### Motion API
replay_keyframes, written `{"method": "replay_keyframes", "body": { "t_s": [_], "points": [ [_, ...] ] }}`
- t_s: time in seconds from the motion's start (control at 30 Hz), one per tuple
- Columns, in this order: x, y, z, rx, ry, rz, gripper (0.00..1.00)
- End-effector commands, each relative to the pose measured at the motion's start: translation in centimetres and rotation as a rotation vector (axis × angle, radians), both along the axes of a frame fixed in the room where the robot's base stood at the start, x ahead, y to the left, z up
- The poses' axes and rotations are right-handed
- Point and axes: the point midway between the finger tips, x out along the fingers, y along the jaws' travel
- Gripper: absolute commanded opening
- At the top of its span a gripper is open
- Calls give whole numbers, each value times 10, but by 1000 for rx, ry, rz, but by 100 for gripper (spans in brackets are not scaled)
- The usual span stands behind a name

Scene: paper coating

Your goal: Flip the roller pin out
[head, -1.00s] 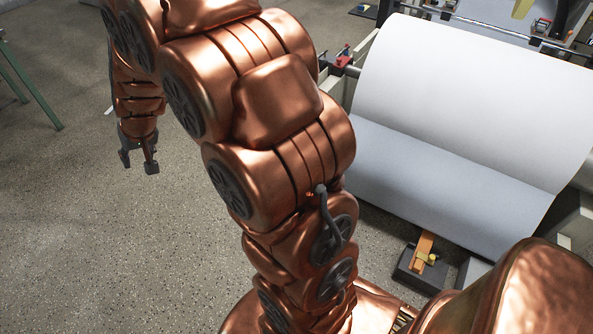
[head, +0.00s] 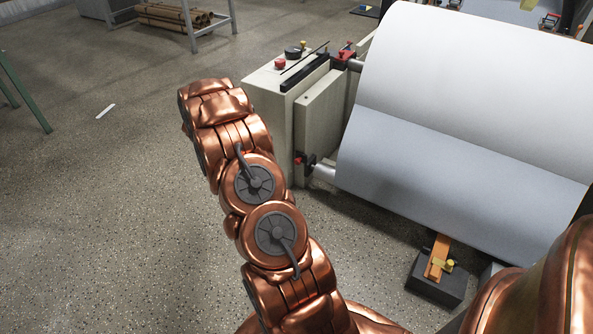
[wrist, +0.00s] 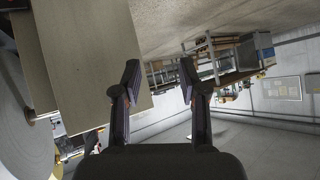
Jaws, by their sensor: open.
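A lower red-and-black fitting (head: 303,160) sits at the left end of the lower roller shaft (head: 324,173), against the beige machine stand. An upper red-and-black clamp (head: 347,53) sits at the end of the upper shaft. I cannot tell for sure which one is the roller pin, or its position. My gripper (wrist: 158,80) is open and empty in the wrist view, its two fingers apart. In the head view it is hidden by my copper arm, left of the stand. The wrist view is upside down and shows a beige panel at left.
The large paper roll (head: 470,100) fills the right. The beige stand (head: 318,125) is close to my arm, with a red button (head: 280,63) on top. A dark block with an orange bar (head: 438,270) lies below the roll. The floor at left is open.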

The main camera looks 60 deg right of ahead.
Motion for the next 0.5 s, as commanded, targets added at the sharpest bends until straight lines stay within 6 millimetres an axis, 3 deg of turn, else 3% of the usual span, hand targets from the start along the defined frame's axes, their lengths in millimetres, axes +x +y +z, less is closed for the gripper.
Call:
{"method": "replay_keyframes", "body": {
  "t_s": [0.03, 0.17, 0.3, 0.5],
  "points": [
    [-10, -20, -36, -20, 8, -48, 42],
    [-38, -69, -89, -89, 18, -177, 42],
    [-79, -115, -145, -165, 45, -314, 42],
    [-134, -158, -201, -254, 88, -467, 42]
  ]
}}
